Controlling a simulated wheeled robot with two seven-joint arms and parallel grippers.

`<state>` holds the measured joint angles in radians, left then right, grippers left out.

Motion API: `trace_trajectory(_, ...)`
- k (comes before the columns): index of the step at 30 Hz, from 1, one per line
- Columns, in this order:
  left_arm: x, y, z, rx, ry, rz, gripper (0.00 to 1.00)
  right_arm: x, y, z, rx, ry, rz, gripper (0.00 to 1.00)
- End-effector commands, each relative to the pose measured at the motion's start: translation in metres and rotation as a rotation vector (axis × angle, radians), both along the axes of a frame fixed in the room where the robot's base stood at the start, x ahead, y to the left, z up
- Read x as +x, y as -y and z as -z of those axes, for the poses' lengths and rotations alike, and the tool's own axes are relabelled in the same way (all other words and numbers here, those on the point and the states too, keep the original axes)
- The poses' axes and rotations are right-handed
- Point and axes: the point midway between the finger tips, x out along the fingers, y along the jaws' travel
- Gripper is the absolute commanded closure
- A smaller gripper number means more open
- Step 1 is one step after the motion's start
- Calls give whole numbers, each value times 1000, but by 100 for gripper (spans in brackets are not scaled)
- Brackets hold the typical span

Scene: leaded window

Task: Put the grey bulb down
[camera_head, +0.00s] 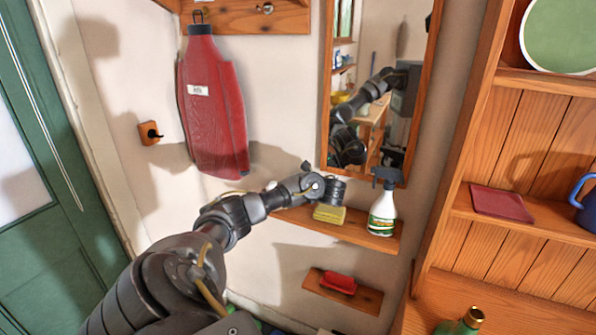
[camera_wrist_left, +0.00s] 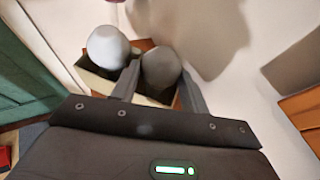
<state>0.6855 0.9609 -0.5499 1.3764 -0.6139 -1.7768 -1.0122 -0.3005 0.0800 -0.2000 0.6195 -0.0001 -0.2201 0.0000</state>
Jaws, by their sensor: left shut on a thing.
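My left gripper (camera_wrist_left: 158,90) is shut on the grey bulb (camera_wrist_left: 162,66), which shows as a dull grey globe between the two fingers in the wrist view. A paler bulb (camera_wrist_left: 107,46) stands just left of it, outside the fingers. Below both is an open box with light walls (camera_wrist_left: 152,99) and a dark inside. The grey bulb is over the box's right part; I cannot tell whether it touches the box. In the head view my left gripper (camera_head: 331,190) is above a yellow box (camera_head: 329,214) on a small wooden shelf, and the bulb is hidden there.
A spray bottle (camera_head: 382,205) stands right of the box on the wooden shelf (camera_head: 350,233). A mirror (camera_head: 395,60) hangs above and reflects my arm. A lower shelf holds a red object (camera_head: 339,283). A red cover (camera_head: 212,105) hangs at upper left.

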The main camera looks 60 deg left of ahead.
Motion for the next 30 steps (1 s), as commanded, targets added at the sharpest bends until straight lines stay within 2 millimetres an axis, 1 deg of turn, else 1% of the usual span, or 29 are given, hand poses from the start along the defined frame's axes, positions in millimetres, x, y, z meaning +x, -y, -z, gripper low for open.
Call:
trace_trajectory(5, 0, 0, -2, 0, 0, 0, 77, 1, 0, -2, 0, 1, 0, 100)
trace_trajectory(10, 1, 0, 3, 0, -1, 0, 77, 1, 0, 0, 0, 1, 0, 100)
trace_trajectory(11, 1, 0, 2, 0, 0, 1, 53, 1, 0, -1, 0, 1, 0, 100)
trace_trajectory(12, 1, 1, 2, 0, 0, 1, 48, 1, 0, -1, 0, 1, 0, 100)
trace_trajectory(13, 1, 1, 2, 0, 0, 1, 46, 1, 0, -1, 0, 1, 0, 100)
trace_trajectory(20, 1, 1, 1, 0, 0, 2, 46, 1, 0, -1, 0, 1, 0, 100)
trace_trajectory(23, 2, 1, -3, 0, 0, 2, 46, 1, 0, -3, 0, 1, 0, 100)
trace_trajectory(26, 2, 12, -4, -2, 1, 5, 46, 1, 0, 1, 0, 1, 0, 100)
trace_trajectory(29, 3, 30, -10, -3, 3, 6, 46, 1, 0, 4, 0, 1, 0, 100)
trace_trajectory(30, 3, 38, -13, -3, 4, 8, 46, 1, 0, 7, 0, 1, 0, 100)
